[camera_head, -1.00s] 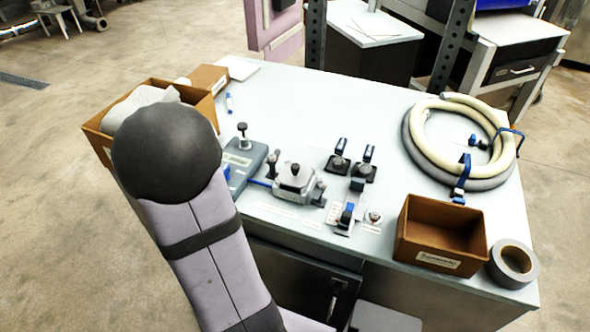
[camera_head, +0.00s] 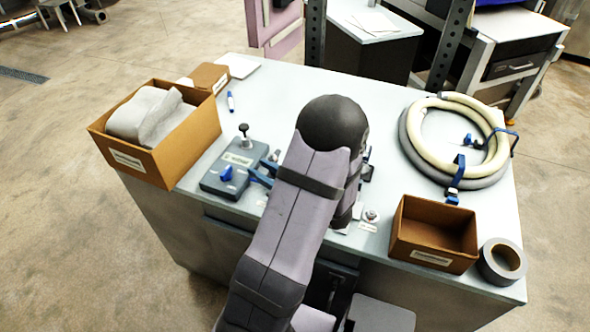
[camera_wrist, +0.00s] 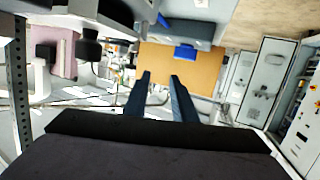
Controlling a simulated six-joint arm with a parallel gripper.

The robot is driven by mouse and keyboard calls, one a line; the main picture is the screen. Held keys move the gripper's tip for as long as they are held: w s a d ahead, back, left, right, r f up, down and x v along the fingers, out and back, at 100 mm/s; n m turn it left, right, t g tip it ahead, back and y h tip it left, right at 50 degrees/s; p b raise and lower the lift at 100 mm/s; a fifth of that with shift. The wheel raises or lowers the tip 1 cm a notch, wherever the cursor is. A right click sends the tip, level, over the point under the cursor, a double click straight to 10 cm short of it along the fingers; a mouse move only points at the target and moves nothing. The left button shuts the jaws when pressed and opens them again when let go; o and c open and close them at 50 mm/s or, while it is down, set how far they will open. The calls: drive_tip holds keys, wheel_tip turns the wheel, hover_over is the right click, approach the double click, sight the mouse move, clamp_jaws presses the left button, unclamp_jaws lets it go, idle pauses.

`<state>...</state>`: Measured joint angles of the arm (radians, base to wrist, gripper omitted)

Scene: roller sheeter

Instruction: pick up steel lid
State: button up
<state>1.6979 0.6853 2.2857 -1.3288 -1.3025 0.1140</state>
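A small round silver piece (camera_head: 371,215), possibly the steel lid, sits near the bench's front edge, just right of my arm. It is too small to be sure. In the wrist view, my gripper (camera_wrist: 160,76) has its two dark blue fingers apart with nothing held between them.
On the bench (camera_head: 290,83) are a box with white cloth (camera_head: 185,150), a grey device with a knob (camera_head: 230,172), coiled hose (camera_head: 408,150), an open brown box (camera_head: 432,258) and a tape roll (camera_head: 484,268). The bench's back middle is clear.

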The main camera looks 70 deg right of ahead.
drive_tip(key=s+d+m+h, duration=0.1)
drive_tip(key=s, duration=0.1)
drive_tip(key=s+d+r+m+h, duration=0.1)
drive_tip(key=s+h, duration=0.1)
drive_tip(key=s, duration=0.1)
drive_tip(key=s+d+r+m+g+h, duration=0.1)
drive_tip(key=s+m, duration=0.1)
drive_tip(key=shift+s+d+r+h, duration=0.2)
drive_tip(key=shift+s+d+h, duration=0.1)
drive_tip(key=shift+s, duration=0.1)
drive_tip(key=shift+m+g+h, duration=0.4)
drive_tip(key=shift+m+g, duration=0.1)
drive_tip(key=shift+g, duration=0.4)
drive_tip(key=f, duration=0.1)
drive_tip(key=s+f, duration=0.1)
drive_tip(key=f, duration=0.1)
drive_tip(key=s+f+b, duration=0.1)
drive_tip(key=shift+s+a+f, duration=0.15)
drive_tip(key=shift+s+a, duration=0.05)
drive_tip(key=shift+a, duration=0.15)
drive_tip(key=shift+w+d+p, duration=0.35)
drive_tip(key=shift+w+d, duration=0.05)
drive_tip(key=shift+w, duration=0.1)
drive_tip(key=shift+p+x, duration=0.6)
drive_tip(key=shift+x, duration=1.3)
clamp_jaws()
